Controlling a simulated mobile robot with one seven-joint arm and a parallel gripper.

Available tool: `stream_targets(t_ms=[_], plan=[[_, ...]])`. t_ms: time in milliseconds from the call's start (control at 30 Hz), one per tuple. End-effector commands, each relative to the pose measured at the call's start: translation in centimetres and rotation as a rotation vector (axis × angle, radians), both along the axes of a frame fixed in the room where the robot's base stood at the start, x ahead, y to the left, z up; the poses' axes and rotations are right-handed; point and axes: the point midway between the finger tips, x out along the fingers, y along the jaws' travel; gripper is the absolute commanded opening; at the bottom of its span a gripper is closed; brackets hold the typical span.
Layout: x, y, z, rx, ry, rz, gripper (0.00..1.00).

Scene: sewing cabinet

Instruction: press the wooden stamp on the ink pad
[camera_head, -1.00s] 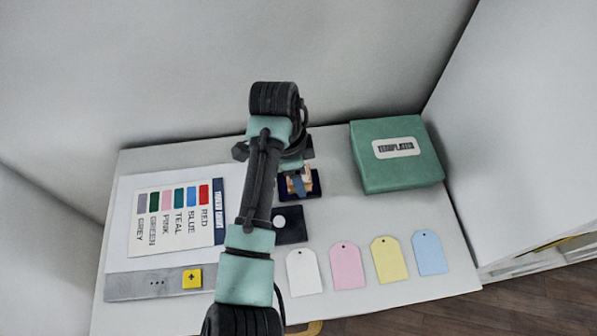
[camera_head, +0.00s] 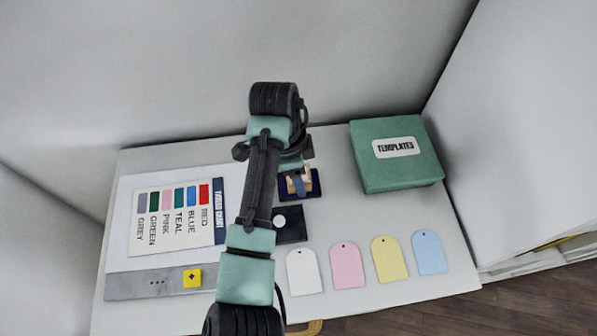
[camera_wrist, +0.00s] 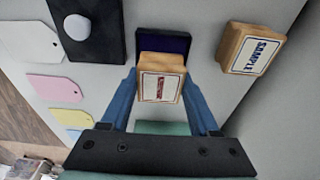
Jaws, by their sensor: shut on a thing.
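My gripper (camera_wrist: 159,80) has blue fingers and is shut on a wooden stamp (camera_wrist: 163,65) with a red-lettered white label on top. In the head view my gripper (camera_head: 298,182) is partly hidden by my arm. The ink pad (camera_wrist: 178,42) is dark blue and lies under and behind the held stamp in the wrist view. It also shows in the head view (camera_head: 314,184), around the stamp. The stamp overlaps the pad in both views; I cannot tell whether its underside touches it.
A second wooden stamp marked SAMPLE (camera_wrist: 251,50) stands to the right in the wrist view. A black plate with a white knob (camera_head: 290,224) lies near the pad. A green TEMPLATES box (camera_head: 397,170), several coloured tags (camera_head: 346,266) and a colour chart (camera_head: 178,215) surround it.

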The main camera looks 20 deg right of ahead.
Motion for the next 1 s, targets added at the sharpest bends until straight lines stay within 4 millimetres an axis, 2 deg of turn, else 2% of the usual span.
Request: stream_targets(t_ms=[100, 1000], plan=[[0.0, 0.0, 1.1, 0.000, 0.000, -0.001, 0.06], [0.0, 0.0, 6.4, 0.000, -0.001, -0.001, 0.06]])
